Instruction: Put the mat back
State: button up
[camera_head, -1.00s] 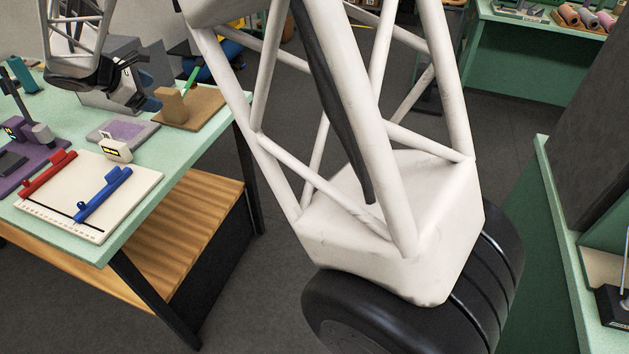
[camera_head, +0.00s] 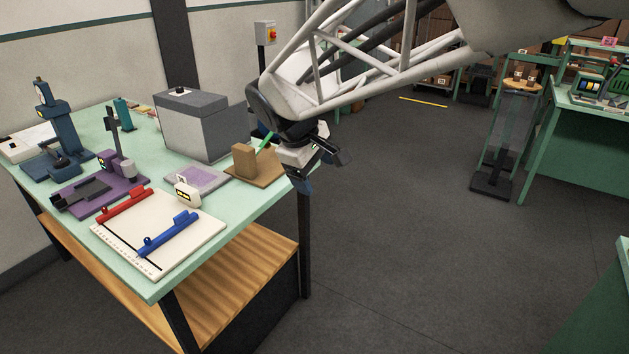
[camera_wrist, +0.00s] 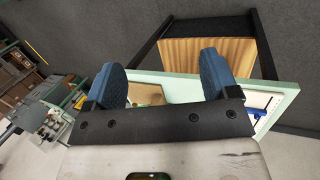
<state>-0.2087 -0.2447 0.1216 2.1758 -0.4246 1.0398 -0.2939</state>
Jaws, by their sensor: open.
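My gripper (camera_head: 322,170) hangs open and empty at the right end of the green-topped table (camera_head: 255,212), just right of a brown board (camera_head: 270,180) with a tan block and a green stick. Its two blue fingers (camera_wrist: 161,70) are apart in the wrist view, with nothing gripped; the brown board (camera_wrist: 150,93) shows between them. A thin grey plate with a purple top (camera_head: 197,179) lies flat beside a small white device (camera_head: 187,192). A white board (camera_head: 160,255) with red and blue clamp bars lies at the front. I cannot tell which flat piece is the mat.
A grey box (camera_head: 200,128) stands at the table's back. A purple fixture (camera_head: 103,185) and a dark blue press (camera_head: 58,130) stand on the left. A wooden shelf (camera_head: 235,290) is below. The floor to the right is open; other benches stand farther off.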

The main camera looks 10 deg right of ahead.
jog(key=s+d+f+m+y, duration=0.2)
jog(key=s+m, duration=0.2)
jog(key=s, duration=0.7)
jog(key=s+d+f+m+y, duration=0.1)
jog(key=s+d+f+m, duration=0.1)
jog(key=s, duration=0.9)
jog(key=shift+s+d+f+m+t+y, duration=0.15)
jog(key=shift+d+m+t+y, duration=0.3)
jog(key=shift+m, duration=0.75)
